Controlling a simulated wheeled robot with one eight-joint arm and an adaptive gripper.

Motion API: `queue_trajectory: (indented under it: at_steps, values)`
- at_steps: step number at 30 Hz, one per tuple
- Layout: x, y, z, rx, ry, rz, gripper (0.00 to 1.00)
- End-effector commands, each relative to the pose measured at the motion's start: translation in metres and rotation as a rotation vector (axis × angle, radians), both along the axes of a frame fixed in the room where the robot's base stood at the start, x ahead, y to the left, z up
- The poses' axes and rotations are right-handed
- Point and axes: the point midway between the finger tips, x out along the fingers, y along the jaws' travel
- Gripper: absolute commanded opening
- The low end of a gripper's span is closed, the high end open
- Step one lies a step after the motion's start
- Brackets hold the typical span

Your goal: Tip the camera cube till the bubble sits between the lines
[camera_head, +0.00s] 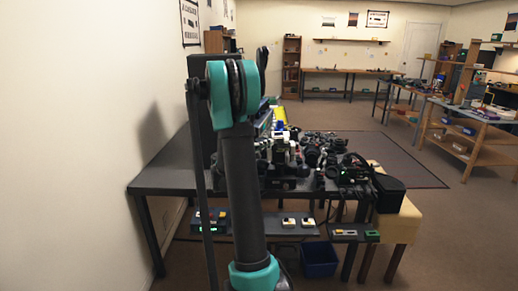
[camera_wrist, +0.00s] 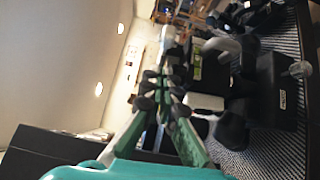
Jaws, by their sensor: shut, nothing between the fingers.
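My gripper (camera_wrist: 163,88) shows in the wrist view, its green fingers and dark pads brought together at the tips with nothing held. Just right of the fingertips is a dark block (camera_wrist: 208,84) with a small yellow-green strip (camera_wrist: 196,66) on it. The strip may be the bubble vial of the camera cube, but I cannot make out a bubble or lines. I cannot tell whether the fingers touch the block. In the head view my arm hides the gripper, and I cannot pick out the cube in the clutter.
A dark table (camera_head: 163,181) carries crowded black camera parts (camera_head: 312,150). A black box with a white label (camera_wrist: 275,98) stands on a ribbed mat (camera_wrist: 270,150) in the wrist view. A blue bin (camera_head: 319,260) is on the floor. The wall is close on the left.

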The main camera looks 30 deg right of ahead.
Motion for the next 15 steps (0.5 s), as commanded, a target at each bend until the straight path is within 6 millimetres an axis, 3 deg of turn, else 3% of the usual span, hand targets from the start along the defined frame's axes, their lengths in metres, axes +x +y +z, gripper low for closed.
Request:
queue_trajectory:
  at_steps: [6, 15]
  values:
    - [-0.015, -0.027, 0.001, 0.0, 0.0, -0.002, 0.0]
    - [-0.02, -0.036, 0.002, 0.0, -0.001, 0.001, 0.0]
